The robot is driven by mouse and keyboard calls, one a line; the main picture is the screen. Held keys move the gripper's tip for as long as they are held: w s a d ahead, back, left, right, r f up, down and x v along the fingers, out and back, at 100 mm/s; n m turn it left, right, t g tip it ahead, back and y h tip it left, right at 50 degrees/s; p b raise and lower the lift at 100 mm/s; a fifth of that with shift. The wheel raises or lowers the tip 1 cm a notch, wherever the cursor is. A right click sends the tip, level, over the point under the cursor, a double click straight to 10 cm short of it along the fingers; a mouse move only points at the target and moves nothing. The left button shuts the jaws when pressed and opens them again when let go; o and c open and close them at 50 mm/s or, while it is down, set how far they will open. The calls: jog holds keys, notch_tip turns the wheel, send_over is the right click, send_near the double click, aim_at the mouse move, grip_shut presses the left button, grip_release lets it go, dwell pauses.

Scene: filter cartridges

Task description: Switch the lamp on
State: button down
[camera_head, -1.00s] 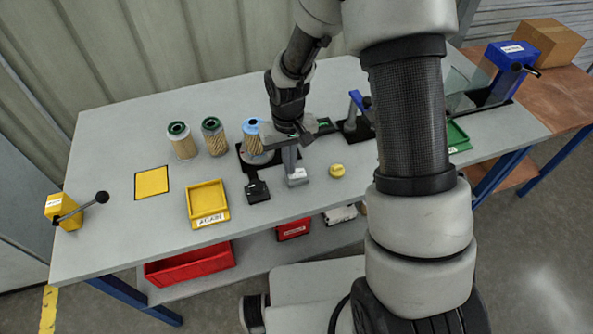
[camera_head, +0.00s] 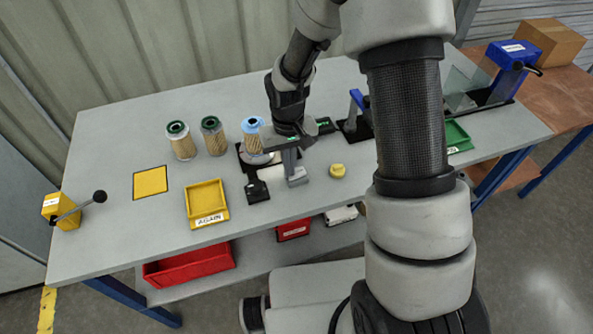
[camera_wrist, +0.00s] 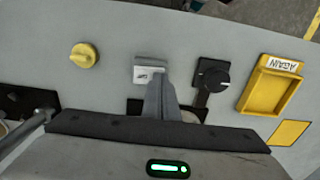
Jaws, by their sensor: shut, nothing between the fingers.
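My gripper (camera_head: 291,165) is shut and empty, pointing down over the middle of the table. In the wrist view its joined grey fingers (camera_wrist: 160,98) reach to the near edge of a small switch block with a pale marked face (camera_wrist: 149,75). The fingers overlap it in the picture; I cannot tell whether they touch. In the head view the grey block (camera_head: 298,181) is just below the fingertips. A white shape (camera_head: 270,173) shows left of the fingers; I cannot tell what it is. I cannot make out which thing is the lamp.
A black knob (camera_head: 257,190) is left of the block, a yellow round knob (camera_head: 337,170) right. A yellow tray (camera_head: 206,200) and several filter cartridges (camera_head: 181,142) stand further left. A yellow lever box (camera_head: 62,210) is at the left edge. The table front is mostly clear.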

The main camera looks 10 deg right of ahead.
jog(key=shift+r, duration=0.1)
notch_tip(320, 180, up, 7)
jog(key=p, duration=0.4)
jog(key=shift+p, duration=0.3)
dwell(0.4)
jog(key=s+d+r+m+t, duration=0.1)
jog(key=s+d+r, duration=0.15)
jog(key=r, duration=0.65)
jog(key=s+d+r+t, duration=0.2)
jog(key=d+r, duration=0.1)
jog(key=r, duration=0.5)
jog(key=s+d+r+m+t, duration=0.1)
jog(key=s+d+r+t, duration=0.1)
jog(key=s+r, duration=0.8)
jog(key=s+d, duration=0.1)
jog(key=s, duration=0.2)
jog(key=shift+s+d+r+t, duration=0.3)
